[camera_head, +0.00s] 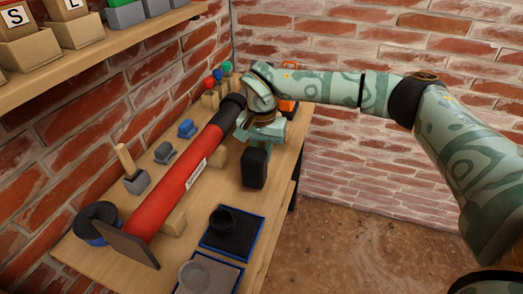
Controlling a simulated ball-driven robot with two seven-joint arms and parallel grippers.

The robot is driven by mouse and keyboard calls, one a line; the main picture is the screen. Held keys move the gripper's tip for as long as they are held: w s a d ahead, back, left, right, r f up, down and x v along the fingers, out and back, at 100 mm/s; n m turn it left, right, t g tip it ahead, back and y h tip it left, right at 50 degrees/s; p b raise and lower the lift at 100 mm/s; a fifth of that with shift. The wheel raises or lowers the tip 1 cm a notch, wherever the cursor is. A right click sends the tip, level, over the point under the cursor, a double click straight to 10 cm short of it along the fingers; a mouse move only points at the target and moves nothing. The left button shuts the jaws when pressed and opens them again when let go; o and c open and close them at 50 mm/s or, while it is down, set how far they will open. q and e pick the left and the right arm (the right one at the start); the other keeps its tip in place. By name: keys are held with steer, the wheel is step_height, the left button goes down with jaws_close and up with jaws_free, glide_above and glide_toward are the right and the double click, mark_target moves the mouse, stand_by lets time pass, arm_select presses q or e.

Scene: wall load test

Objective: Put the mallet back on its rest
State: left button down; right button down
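A grey block with an upright wooden handle (132,172) stands at the left of the bench and looks like the mallet, though I cannot be sure. I cannot tell which thing is its rest. The gap between the fingers is hidden. The gripper is well to the right of the handled block. My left gripper is not in view.
A long red cylinder (180,184) lies along the bench (187,237) on wooden supports. A shelf (122,42) with boxes overhangs the left; brick walls enclose the bench.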

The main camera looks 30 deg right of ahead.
steer(key=shift+f, duration=0.2)
steer(key=c, duration=0.5)
jaws_free()
step_height(320, 180, up, 8)
steer(key=p, duration=0.6)
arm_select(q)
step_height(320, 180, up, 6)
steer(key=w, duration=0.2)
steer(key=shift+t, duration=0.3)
arm_select(e)
steer(key=shift+s+f, duration=0.1)
